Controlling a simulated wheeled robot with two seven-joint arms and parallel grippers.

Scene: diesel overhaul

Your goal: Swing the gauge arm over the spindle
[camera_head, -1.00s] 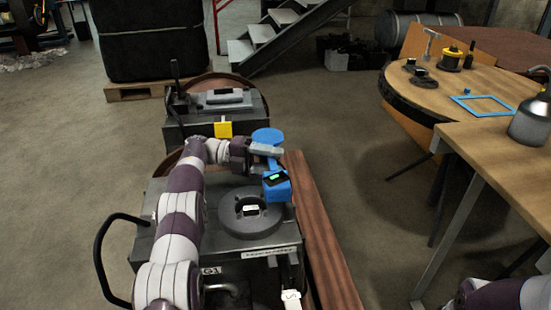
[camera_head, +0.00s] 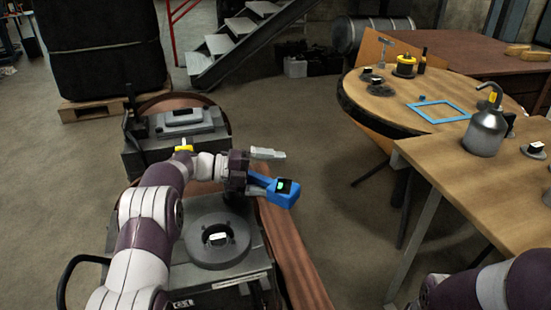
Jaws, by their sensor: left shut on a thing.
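The blue gauge arm (camera_head: 259,181) ends in a blue box (camera_head: 282,195) with a small lit green display. The box hangs to the right of and beyond the spindle, out past the edge of the machine. The spindle (camera_head: 218,239) appears as a dark grey round ring with a pale-marked centre on top of the near machine block. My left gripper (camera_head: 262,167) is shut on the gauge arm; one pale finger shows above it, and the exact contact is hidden. My right arm shows at the lower right; its gripper is out of view.
A second machine block (camera_head: 178,135) stands behind. The round table (camera_head: 395,104) at right holds a blue frame (camera_head: 438,111) and small tools. A metal can (camera_head: 485,133) stands on the nearer wooden table (camera_head: 468,184). The floor between machine and tables is clear.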

